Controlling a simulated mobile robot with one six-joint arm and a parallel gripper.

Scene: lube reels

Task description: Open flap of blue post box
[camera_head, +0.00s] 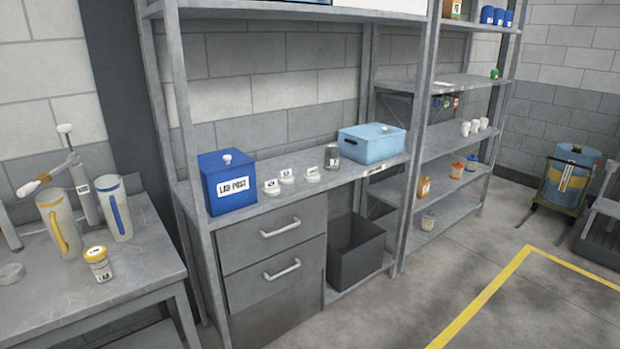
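The blue post box (229,183), labelled "LAB POST", stands at the left end of the grey shelf above the drawers. A small white round knob (227,158) sits on its top. The top looks closed, and I see no gap around it. The rear and left sides of the box are hidden. My gripper is not in view.
Several small white labelled lids and a dark jar (332,156) stand right of the box, then a light-blue lidded bin (371,146). Shelf uprights flank this bay. A bench (140,262) with jugs is at left. Open floor (480,255) lies at right.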

